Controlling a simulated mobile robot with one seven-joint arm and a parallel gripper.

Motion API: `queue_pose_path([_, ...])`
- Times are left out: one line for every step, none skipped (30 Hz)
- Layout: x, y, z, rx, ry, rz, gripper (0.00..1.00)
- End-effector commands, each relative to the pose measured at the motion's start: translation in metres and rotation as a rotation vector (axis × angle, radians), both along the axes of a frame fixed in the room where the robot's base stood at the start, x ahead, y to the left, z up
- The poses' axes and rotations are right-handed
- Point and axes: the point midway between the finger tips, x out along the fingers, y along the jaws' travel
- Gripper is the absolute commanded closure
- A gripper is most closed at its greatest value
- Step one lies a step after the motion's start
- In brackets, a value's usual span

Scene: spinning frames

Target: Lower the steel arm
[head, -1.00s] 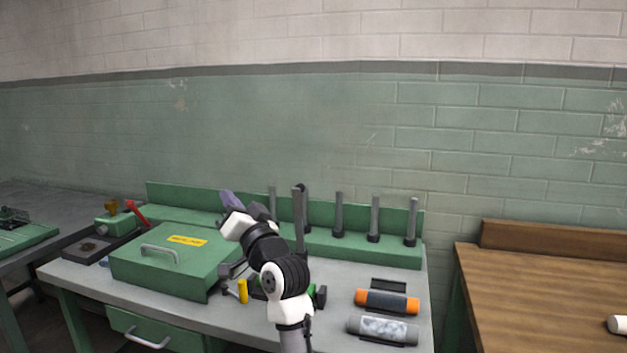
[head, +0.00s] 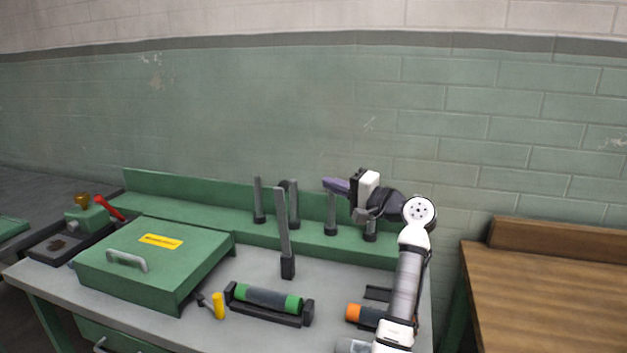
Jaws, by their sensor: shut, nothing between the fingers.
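Several upright steel bars stand at the back of the bench. The tallest steel arm (head: 283,228) stands nearly upright on a dark foot on the bench top, in front of the others. I cannot tell for sure which bar the task means. Shorter steel posts (head: 258,200) rise from dark collars along the green back ledge, and one has a curved top. My gripper (head: 328,184) has purple fingers, is shut and empty, and points left. It appears to the right of the tall steel arm, near the top of a steel post (head: 331,213). My wrist hides part of the rightmost posts.
A roller with green ends (head: 268,298) lies in a dark cradle in front of the tall arm, beside a yellow-handled tool (head: 218,306). A green lidded box (head: 155,262) fills the left. My arm partly covers an orange-ended roller (head: 354,313). A wooden bench (head: 540,290) stands right.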

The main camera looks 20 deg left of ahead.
Motion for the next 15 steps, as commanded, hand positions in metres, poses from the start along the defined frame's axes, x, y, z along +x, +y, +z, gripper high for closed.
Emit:
queue_pose_path([0.002,0.007,0.002,-0.001,0.001,0.004,1.0])
queue_pose_path([0.003,0.011,0.003,-0.002,0.001,0.005,1.0])
queue_pose_path([0.005,0.018,0.004,-0.002,0.001,0.005,1.0])
queue_pose_path([0.007,0.023,0.005,-0.002,0.001,0.005,1.0])
queue_pose_path([0.009,0.028,0.006,-0.001,0.002,0.005,1.0])
queue_pose_path([0.013,0.036,0.007,0.0,0.002,0.004,1.0])
queue_pose_path([0.015,0.042,0.008,-0.002,0.001,0.005,1.0])
queue_pose_path([0.017,0.048,0.008,-0.002,0.001,0.005,1.0])
queue_pose_path([0.02,0.055,0.009,-0.001,0.002,0.004,1.0])
queue_pose_path([0.022,0.061,0.009,-0.002,0.002,0.004,1.0])
queue_pose_path([0.024,0.066,0.01,-0.003,0.001,0.003,1.0])
queue_pose_path([0.027,0.073,0.01,-0.001,0.001,0.004,1.0])
queue_pose_path([0.029,0.078,0.011,-0.002,0.002,0.003,1.0])
queue_pose_path([0.032,0.083,0.011,-0.001,0.001,0.003,1.0])
queue_pose_path([0.034,0.09,0.011,-0.002,0.002,0.003,1.0])
